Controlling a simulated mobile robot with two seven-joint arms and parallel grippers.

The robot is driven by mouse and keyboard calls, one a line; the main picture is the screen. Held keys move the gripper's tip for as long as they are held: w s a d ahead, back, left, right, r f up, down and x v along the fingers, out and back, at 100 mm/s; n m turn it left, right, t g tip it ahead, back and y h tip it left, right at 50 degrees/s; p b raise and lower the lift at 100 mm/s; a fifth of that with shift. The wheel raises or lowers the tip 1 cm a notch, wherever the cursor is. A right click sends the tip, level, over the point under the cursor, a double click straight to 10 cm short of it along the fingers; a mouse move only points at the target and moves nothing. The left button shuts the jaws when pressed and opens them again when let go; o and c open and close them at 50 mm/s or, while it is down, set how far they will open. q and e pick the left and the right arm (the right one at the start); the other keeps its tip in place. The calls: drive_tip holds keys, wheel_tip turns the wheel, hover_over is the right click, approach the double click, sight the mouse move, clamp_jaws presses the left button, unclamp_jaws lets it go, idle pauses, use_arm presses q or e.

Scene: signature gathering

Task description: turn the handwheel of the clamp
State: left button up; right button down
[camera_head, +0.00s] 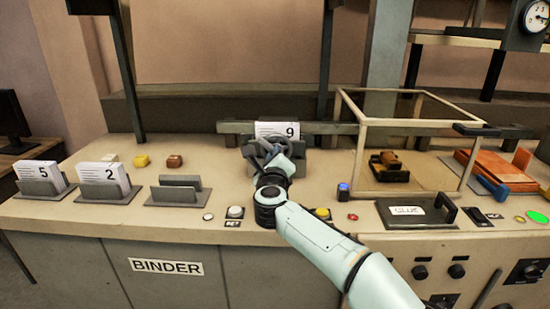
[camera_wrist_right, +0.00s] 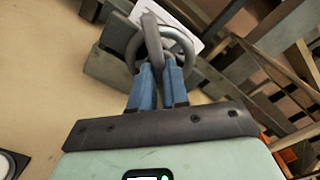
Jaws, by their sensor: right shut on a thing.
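My right gripper (camera_head: 271,166) is at the handwheel. In the right wrist view its blue fingers (camera_wrist_right: 161,78) are shut on the handwheel's lower part. My left gripper is in neither view.
Paper holders marked 5 (camera_head: 38,187) and 2 (camera_head: 104,192) and an empty holder (camera_head: 180,195) stand to the left. Buttons, including a white one (camera_head: 235,212), line the front edge.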

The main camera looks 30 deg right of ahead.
drive_tip(key=c, duration=1.1)
unclamp_jaws()
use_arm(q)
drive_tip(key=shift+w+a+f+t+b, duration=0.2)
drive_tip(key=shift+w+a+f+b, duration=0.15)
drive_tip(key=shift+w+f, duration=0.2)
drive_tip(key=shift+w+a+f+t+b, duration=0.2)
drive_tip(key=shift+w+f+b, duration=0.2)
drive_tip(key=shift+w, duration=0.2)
use_arm(e)
drive_tip(key=v, duration=1.3)
drive_tip(key=shift+s+a, duration=0.1)
drive_tip(key=shift+s, duration=0.1)
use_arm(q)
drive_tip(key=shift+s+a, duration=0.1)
use_arm(e)
drive_tip(key=shift+f, duration=0.1)
